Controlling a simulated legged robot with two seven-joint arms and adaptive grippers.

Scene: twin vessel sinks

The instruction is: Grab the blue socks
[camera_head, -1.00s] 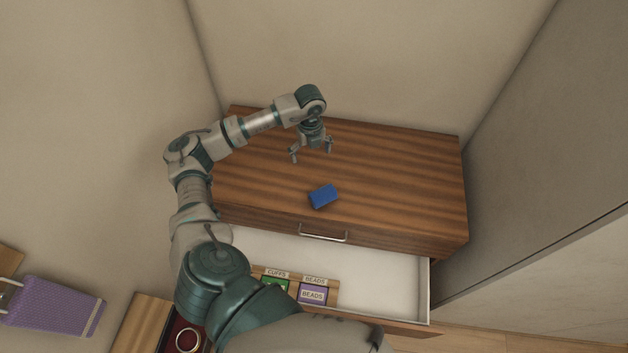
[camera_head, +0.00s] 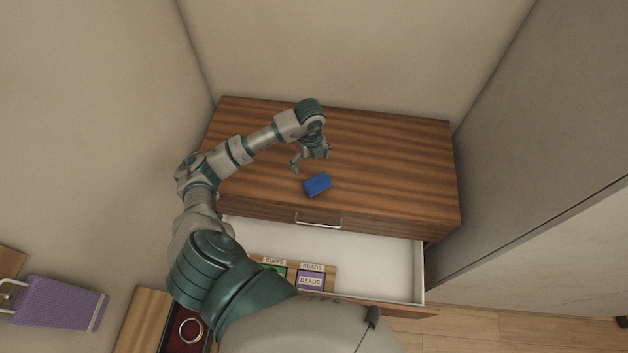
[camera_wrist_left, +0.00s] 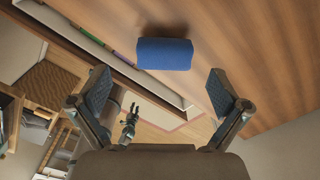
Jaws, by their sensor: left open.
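The blue socks (camera_head: 317,184) are a small rolled bundle lying on the wooden top of the dresser (camera_head: 390,160), near its front edge. In the left wrist view the blue bundle (camera_wrist_left: 164,54) lies ahead of the fingers, roughly centred between them and touching neither. My left gripper (camera_head: 311,165) is above the dresser top, just behind the bundle, with its fingers spread. The left wrist view shows the same gripper (camera_wrist_left: 162,92) open and empty. My right gripper is not seen in the head view.
The dresser's drawer (camera_head: 385,265) is pulled open below the top. It holds boxes labelled CUFFS (camera_head: 275,263) and BEADS (camera_head: 311,280). A purple case (camera_head: 55,303) and a red-lined tray with a ring (camera_head: 190,330) are at lower left. Walls stand behind and beside the dresser.

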